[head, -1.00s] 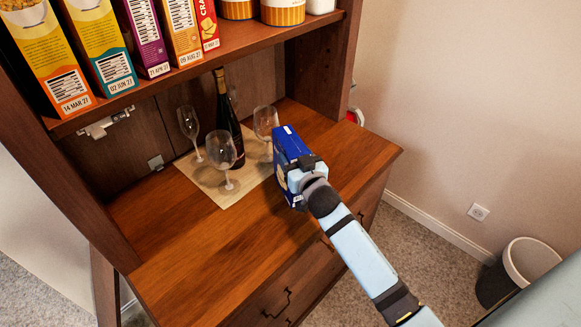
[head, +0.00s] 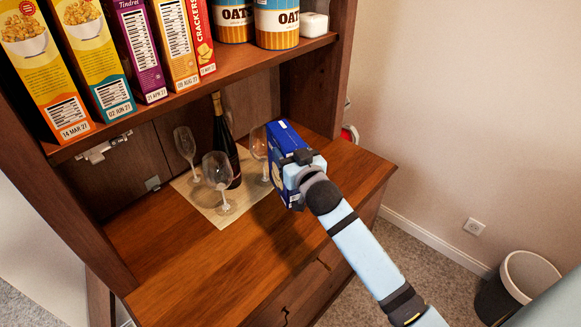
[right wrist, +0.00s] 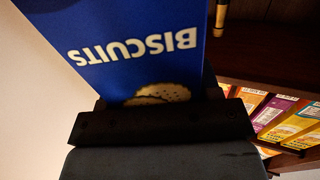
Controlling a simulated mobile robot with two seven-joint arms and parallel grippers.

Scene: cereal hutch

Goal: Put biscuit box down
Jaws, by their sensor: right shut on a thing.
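The blue biscuit box (head: 283,143) is upright over the right part of the hutch counter (head: 240,247) in the head view. My right gripper (head: 297,164) is shut on it from the near side. The box (right wrist: 130,45) fills the upper middle of the right wrist view, its lettering upside down, with the dark gripper (right wrist: 160,122) across its lower part. I cannot tell whether the bottom of the box touches the counter; the gripper and arm hide it. My left gripper is not in view.
Several wine glasses (head: 217,175) and a dark bottle (head: 225,140) stand on a beige mat (head: 205,203), left of the box. One glass is partly behind the box. Cereal boxes (head: 95,55) and oats tins (head: 277,22) fill the shelf above. The front-left counter is clear.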

